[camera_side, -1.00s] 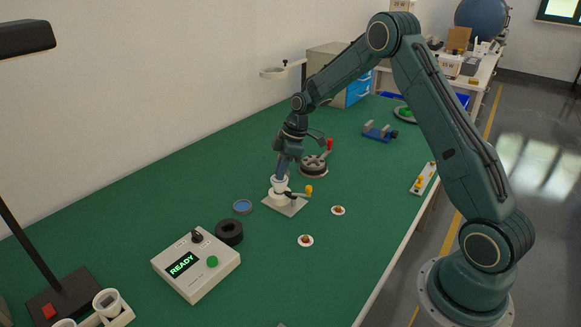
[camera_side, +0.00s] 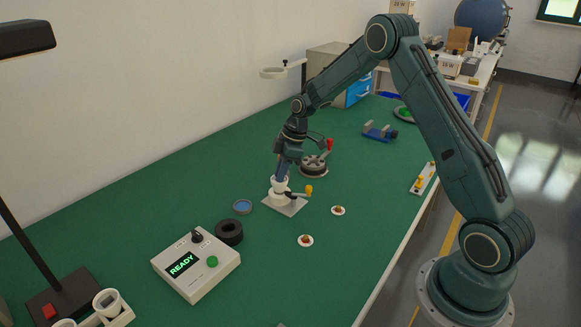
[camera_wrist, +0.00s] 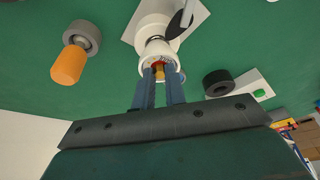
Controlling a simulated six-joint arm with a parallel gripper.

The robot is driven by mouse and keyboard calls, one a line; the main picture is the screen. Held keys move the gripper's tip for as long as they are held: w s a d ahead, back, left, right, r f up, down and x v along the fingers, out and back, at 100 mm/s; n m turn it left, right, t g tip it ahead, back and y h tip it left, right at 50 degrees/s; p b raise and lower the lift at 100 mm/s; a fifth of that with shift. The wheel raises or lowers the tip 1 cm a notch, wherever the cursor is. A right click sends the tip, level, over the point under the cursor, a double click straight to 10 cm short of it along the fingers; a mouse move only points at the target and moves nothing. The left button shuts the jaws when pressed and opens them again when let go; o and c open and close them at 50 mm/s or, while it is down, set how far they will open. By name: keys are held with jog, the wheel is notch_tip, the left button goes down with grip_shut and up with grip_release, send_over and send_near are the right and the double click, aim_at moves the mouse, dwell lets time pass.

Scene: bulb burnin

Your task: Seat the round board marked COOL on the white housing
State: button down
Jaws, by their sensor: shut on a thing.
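The white housing (camera_side: 280,190) stands upright in a fixture on a light plate in the side view. In the wrist view, the housing (camera_wrist: 154,36) shows from above with its open rim towards me. My gripper (camera_wrist: 159,71) points down at the housing's mouth. Its two blue fingers are shut on a small part with red and yellow on it, which looks like a round board (camera_wrist: 158,68). It is at or just inside the rim; I cannot tell whether it is seated. Its marking cannot be read. In the side view my gripper (camera_side: 281,176) hides it.
Two pale discs with coloured centres (camera_side: 305,240) (camera_side: 338,210) lie right of the fixture. A black ring (camera_side: 229,232), a blue dish (camera_side: 242,207) and a READY tester (camera_side: 196,264) stand left. A red-handled round device (camera_side: 314,166) stands behind.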

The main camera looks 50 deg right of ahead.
jog(key=c, duration=1.4)
grip_release()
jog(key=shift+o, duration=0.2)
jog(key=shift+r, duration=0.1)
notch_tip(320, 180, up, 7)
jog(key=shift+r, duration=0.1)
jog(key=shift+w+a, duration=0.2)
jog(key=shift+a, duration=0.05)
send_over(240, 206)
jog(key=s, duration=0.1)
jog(key=f, duration=0.9)
jog(key=shift+d, duration=0.4)
notch_tip(240, 206, down, 3)
jog(key=shift+f, duration=0.95)
jog(key=shift+r, duration=0.15)
